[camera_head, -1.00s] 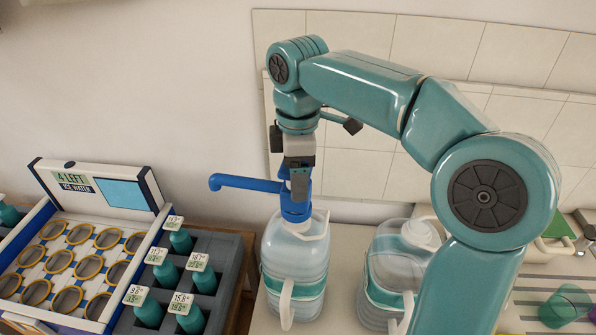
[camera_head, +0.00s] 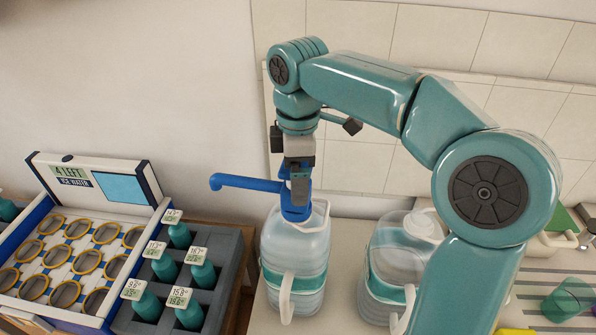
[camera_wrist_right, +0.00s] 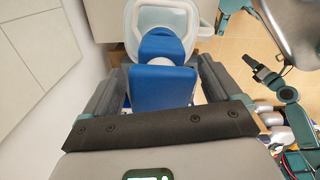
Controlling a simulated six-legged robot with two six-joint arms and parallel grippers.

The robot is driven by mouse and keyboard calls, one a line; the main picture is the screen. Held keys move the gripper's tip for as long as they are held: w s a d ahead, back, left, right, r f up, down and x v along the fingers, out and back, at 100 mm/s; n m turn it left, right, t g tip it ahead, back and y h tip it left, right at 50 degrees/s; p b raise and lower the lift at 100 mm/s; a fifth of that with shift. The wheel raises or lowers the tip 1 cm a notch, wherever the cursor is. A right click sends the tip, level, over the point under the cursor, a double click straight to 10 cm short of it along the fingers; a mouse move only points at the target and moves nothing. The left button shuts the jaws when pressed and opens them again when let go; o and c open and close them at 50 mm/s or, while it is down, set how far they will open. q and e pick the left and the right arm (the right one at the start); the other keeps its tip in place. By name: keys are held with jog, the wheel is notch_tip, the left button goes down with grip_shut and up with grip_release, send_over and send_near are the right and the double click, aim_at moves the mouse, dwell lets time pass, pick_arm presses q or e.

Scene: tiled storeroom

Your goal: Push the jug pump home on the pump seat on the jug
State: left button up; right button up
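The blue jug pump (camera_head: 292,200), with its long spout pointing left, stands upright over the mouth of the left clear water jug (camera_head: 295,268). It is low against the jug's neck. The pump seat is hidden under it, so I cannot tell whether any gap is left. My right gripper (camera_head: 299,178) points down on the pump. In the right wrist view the blue pump body (camera_wrist_right: 163,85) lies between its two dark fingers, which are close along both sides. A teal and dark arm part, perhaps my left arm, shows small at the right of that view; its fingers are unclear.
A second jug (camera_head: 388,262) with a white cap stands to the right, partly behind my right arm. A grey rack (camera_head: 222,262) of tagged teal bottles and an ice water dispenser (camera_head: 95,188) stand left. A green cup (camera_head: 568,300) is at far right. A tiled wall lies behind.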

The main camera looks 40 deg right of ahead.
jog(key=shift+r, duration=0.15)
notch_tip(320, 180, up, 16)
jog(key=p, duration=0.4)
jog(key=shift+s, duration=0.1)
dwell(0.7)
